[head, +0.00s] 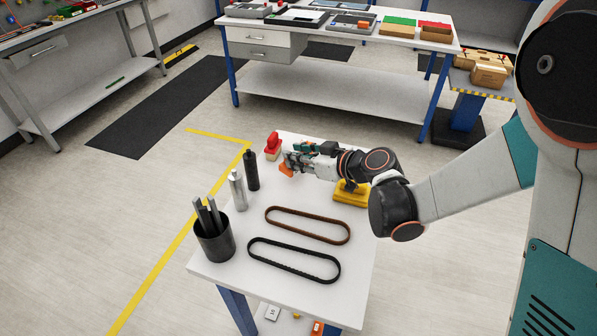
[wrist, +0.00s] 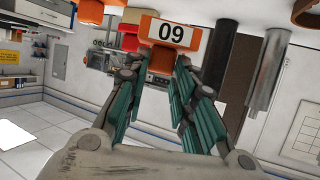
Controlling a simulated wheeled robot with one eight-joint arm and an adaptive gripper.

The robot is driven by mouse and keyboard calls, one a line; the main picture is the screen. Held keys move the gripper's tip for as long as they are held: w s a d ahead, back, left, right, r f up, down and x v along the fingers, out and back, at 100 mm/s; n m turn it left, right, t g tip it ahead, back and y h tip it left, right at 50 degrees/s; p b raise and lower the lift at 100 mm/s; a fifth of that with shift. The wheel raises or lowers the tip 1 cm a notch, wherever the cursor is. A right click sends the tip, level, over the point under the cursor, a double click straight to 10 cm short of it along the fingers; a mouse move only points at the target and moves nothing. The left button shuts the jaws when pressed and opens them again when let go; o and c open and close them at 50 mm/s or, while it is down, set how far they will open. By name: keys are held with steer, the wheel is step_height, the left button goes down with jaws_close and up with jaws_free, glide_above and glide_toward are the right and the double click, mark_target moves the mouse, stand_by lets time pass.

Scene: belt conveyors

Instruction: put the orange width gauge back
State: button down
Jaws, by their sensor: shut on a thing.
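The orange width gauge (head: 287,170) shows as a small orange piece at the fingers of my gripper (head: 291,161), over the far end of the white table. In the wrist view, the gauge (wrist: 162,65) is an orange body with a white label that reads 09 as the picture stands. My gripper's teal fingers (wrist: 164,92) are shut on it from both sides. The label end sticks out beyond the fingertips. In the head view the fingers hide much of the gauge, and I cannot tell whether it touches the table.
A red object (head: 272,144) stands just behind the gripper. A black cylinder (head: 251,170), a silver cylinder (head: 237,189) and a black cup of bars (head: 214,240) line the left edge. A yellow object (head: 350,194) sits at right. Brown (head: 308,225) and black (head: 294,260) belts lie in front.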

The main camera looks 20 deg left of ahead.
step_height(320, 180, down, 4)
steer(key=shift+f+b, duration=0.2)
steer(key=shift+b, duration=0.7)
steer(key=shift+r, duration=0.1)
steer(key=c, duration=1.3)
jaws_free()
steer(key=shift+c, duration=0.2)
steer(key=shift+d+r, duration=0.1)
steer(key=shift+d, duration=0.05)
steer(key=p+v, duration=0.4)
steer(key=v, duration=0.7)
steer(key=shift+s+d+r, duration=0.2)
steer(key=shift+s+d, duration=0.05)
